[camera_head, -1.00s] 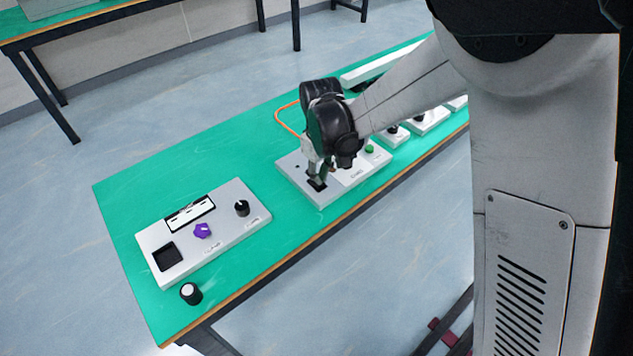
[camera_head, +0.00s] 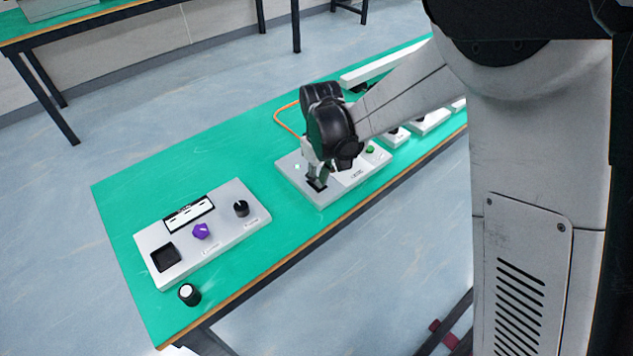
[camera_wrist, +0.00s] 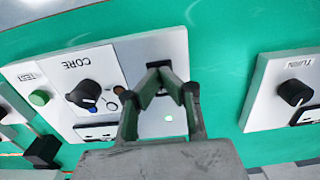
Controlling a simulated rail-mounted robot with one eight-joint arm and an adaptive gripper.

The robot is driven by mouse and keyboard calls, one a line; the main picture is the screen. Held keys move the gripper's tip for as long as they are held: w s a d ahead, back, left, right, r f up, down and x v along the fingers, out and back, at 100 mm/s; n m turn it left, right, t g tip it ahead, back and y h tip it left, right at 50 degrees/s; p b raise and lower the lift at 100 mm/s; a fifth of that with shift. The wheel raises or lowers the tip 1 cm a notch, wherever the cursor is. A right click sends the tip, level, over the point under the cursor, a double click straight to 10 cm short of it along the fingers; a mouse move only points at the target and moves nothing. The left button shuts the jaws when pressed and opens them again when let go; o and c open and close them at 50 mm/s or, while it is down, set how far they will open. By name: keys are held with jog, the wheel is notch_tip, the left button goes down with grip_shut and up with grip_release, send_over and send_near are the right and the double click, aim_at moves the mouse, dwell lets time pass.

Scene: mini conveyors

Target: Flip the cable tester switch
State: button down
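The cable tester (camera_head: 325,199) is a pale box on the green bench, and in the wrist view its panel (camera_wrist: 150,50) carries a black recessed switch (camera_wrist: 153,63). My gripper (camera_head: 316,178) is over the tester's near left part, pointing down at the switch. In the wrist view my gripper's fingertips (camera_wrist: 163,72) come together at the switch and partly cover it; I see nothing held between them. I cannot tell which way the switch is tipped. A small light (camera_wrist: 168,117) on the panel glows pale green-white.
A CORE knob (camera_wrist: 86,92) and a green button (camera_wrist: 39,97) share the tester. Left of it is another box (camera_head: 225,232) with a purple knob (camera_head: 201,231); a loose black knob (camera_head: 189,294) lies near the bench corner. An orange cable (camera_head: 281,113) lies behind. More boxes stand right.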

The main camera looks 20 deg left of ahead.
jog(key=shift+r, duration=0.1)
jog(key=shift+r+p, duration=1.65)
jog(key=shift+r, duration=1.7)
jog(key=shift+r, duration=0.1)
jog(key=s+d+r+m+t+y, duration=0.1)
jog(key=s+d+r+m+t, duration=0.15)
jog(key=d+r, duration=0.65)
jog(key=s+d+r+m+t, duration=0.1)
jog(key=s+d+r+m, duration=0.15)
jog(key=d+r, duration=0.55)
jog(key=s+d+m+t+h, duration=0.1)
jog(key=s+d+m+t, duration=0.2)
jog(key=s+d, duration=1)
jog(key=d+m, duration=0.3)
jog(key=d, duration=0.1)
jog(key=shift+s+r+t, duration=0.2)
jog(key=shift+r+t, duration=0.15)
